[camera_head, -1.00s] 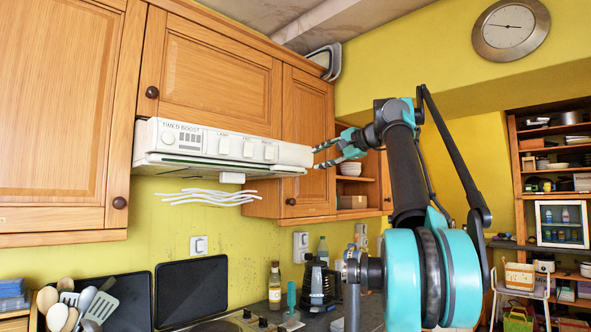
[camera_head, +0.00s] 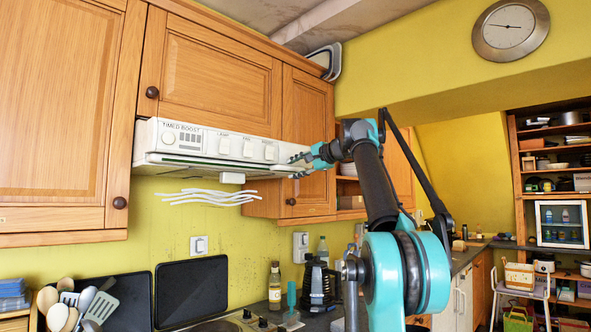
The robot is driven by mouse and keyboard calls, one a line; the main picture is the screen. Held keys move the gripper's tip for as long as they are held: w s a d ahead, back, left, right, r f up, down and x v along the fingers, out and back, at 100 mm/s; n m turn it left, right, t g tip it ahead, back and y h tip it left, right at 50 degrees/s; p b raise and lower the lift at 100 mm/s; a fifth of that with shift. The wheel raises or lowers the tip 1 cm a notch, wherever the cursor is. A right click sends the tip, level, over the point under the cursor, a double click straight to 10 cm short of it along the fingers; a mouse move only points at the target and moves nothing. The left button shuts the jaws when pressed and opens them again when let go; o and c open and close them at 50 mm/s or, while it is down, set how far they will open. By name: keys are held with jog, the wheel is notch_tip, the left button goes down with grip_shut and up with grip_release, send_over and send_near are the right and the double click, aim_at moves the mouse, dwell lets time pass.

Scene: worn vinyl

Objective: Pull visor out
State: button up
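The cream range hood (camera_head: 205,138) hangs under the wooden wall cabinets, with its knob and switches along the front. Its visor (camera_head: 215,166) is the thin lower front strip and looks pushed in, close under the control panel. A small white tab (camera_head: 232,178) hangs below it. My gripper (camera_head: 292,167) is at the hood's right end, pointing left. Its two fingers are apart, one higher and one lower, and overlap the right end of the hood and visor in the picture. I cannot tell whether they touch it.
Wooden cabinet doors (camera_head: 215,70) stand directly above the hood, and a lower cabinet (camera_head: 300,205) is behind and right of it. White wavy strips (camera_head: 205,197) show on the wall below. Bottles (camera_head: 274,285) and utensils (camera_head: 75,305) stand on the counter. The space before the hood looks clear.

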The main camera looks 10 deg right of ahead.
jog(key=shift+c, duration=0.4)
grip_shut()
jog(key=f+v, duration=0.1)
jog(key=v, duration=0.6)
jog(key=shift+s+f, duration=0.2)
jog(key=shift+f, duration=0.1)
jog(key=shift+d, duration=0.15)
jog(key=shift+o, duration=0.4)
grip_release()
jog(key=shift+s+d, duration=0.1)
